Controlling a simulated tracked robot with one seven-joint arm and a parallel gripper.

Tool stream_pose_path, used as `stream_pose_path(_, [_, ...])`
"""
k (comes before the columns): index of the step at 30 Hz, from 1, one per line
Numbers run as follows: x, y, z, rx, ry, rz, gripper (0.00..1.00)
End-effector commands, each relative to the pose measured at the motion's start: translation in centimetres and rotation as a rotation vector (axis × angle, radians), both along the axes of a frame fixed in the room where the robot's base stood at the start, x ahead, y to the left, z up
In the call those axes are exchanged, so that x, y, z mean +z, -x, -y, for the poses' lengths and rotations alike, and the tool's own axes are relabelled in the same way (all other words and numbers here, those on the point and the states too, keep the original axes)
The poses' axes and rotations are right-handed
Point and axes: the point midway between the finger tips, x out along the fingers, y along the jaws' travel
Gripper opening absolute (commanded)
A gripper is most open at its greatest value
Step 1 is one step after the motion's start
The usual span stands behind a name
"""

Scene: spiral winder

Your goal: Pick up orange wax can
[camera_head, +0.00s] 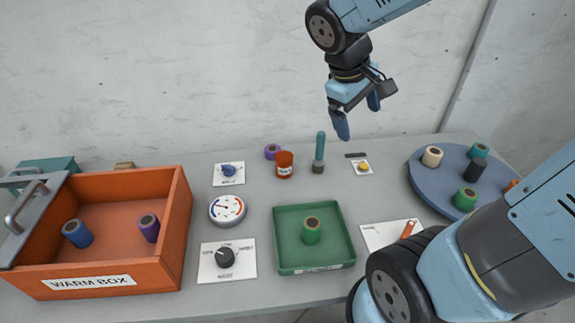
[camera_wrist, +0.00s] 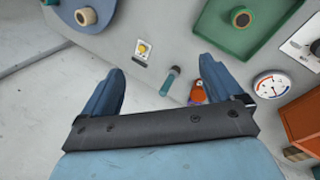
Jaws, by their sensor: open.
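The orange wax can (camera_head: 285,168) stands upright on the grey table, left of a teal-handled tool and beside a purple spool. In the wrist view the orange can (camera_wrist: 198,92) shows near the right finger, partly hidden by my gripper. My gripper (camera_head: 357,113) is open and empty, held above the back of the table, up and to the right of the can. In the wrist view my gripper (camera_wrist: 162,70) has its two fingers spread wide, with the teal-handled tool seen between them.
The teal-handled tool (camera_head: 319,152) stands upright close to the can's right. The purple spool (camera_head: 272,151) is just behind it. A dial gauge (camera_head: 227,222), a green tray (camera_head: 281,238), an orange warm box (camera_head: 182,215) and a blue turntable (camera_head: 428,182) with several spools stand around.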

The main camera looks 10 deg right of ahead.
Motion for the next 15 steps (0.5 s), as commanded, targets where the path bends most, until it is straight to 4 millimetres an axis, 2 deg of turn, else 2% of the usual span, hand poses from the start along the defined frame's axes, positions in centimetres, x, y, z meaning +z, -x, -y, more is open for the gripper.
stream_pose_path(15, [-6.2, -5.9, -3.8, 0.407, 0.380, -0.242, 0.93])
